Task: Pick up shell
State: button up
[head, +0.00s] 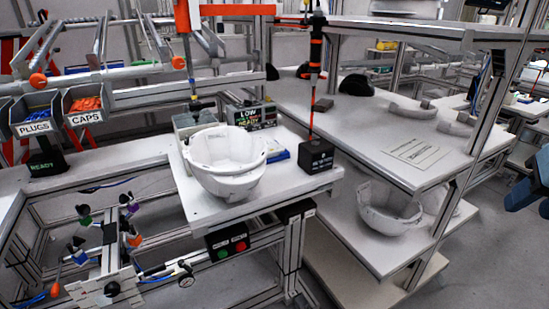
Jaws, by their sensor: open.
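A white helmet shell (228,185) sits open side up on the white workbench (200,212) at the centre. It looks like two shells nested, one rim above the other. Another white shell (388,210) lies on the lower shelf at the right, with part of a further pale shell (447,205) behind a post. My gripper (522,190) shows only in part at the right edge, dark blue, open, and far from the shells. Nothing is seen between its fingers.
A black box with a rod (316,155) stands right of the bench shell, and a display box (252,118) behind it. A metal post (455,190) rises before the right shelves. PLUGS (36,122) and CAPS bins (84,108) hang at left. Grey floor at right is clear.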

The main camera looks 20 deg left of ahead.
aim_at(229, 162)
jog(key=u, duration=0.7)
jog(key=i, duration=0.1)
jog(key=z, duration=1.85)
jog(key=k, duration=2.5)
jog(key=u, duration=0.5)
jog(key=i, duration=1)
jog(key=u, duration=0.05)
